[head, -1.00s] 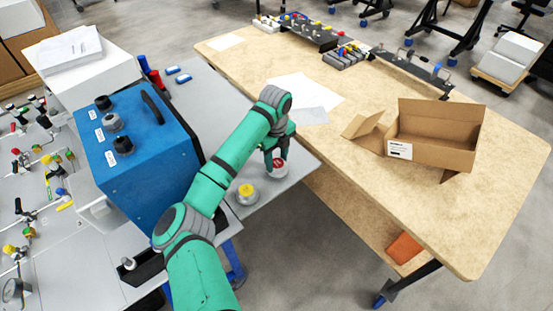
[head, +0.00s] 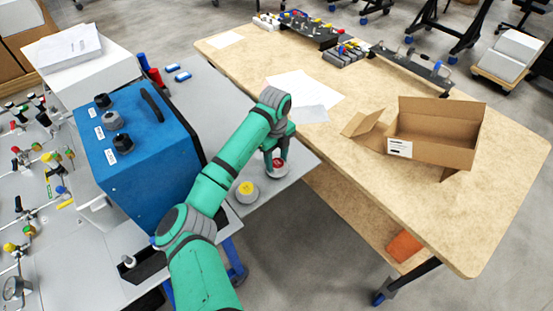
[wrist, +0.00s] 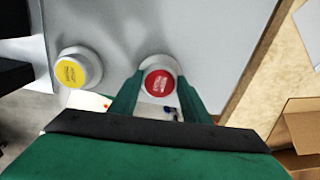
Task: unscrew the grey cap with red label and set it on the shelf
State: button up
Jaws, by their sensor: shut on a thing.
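The grey cap with red label (head: 279,163) is at the grey shelf, near its right edge. In the wrist view, its red face (wrist: 158,83) shows between my fingers, with a wider pale rim around it. My gripper (wrist: 157,92) is shut on this cap, one finger on each side, and points down at the shelf. In the head view my gripper hides part of the cap. I cannot tell whether its underside touches the shelf. The grey shelf (head: 213,113) extends beside the blue box.
A grey cap with yellow label (head: 247,191) sits on the shelf to the left, also in the wrist view (wrist: 70,73). The blue box (head: 140,145) with dark and grey caps on top stands left of my arm. A wooden table (head: 480,215) with an open carton (head: 435,150) lies right.

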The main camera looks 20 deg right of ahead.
jog(key=shift+f, duration=0.1)
jog(key=o, duration=1.5)
jog(key=shift+o, duration=0.2)
jog(key=shift+r, duration=3.5)
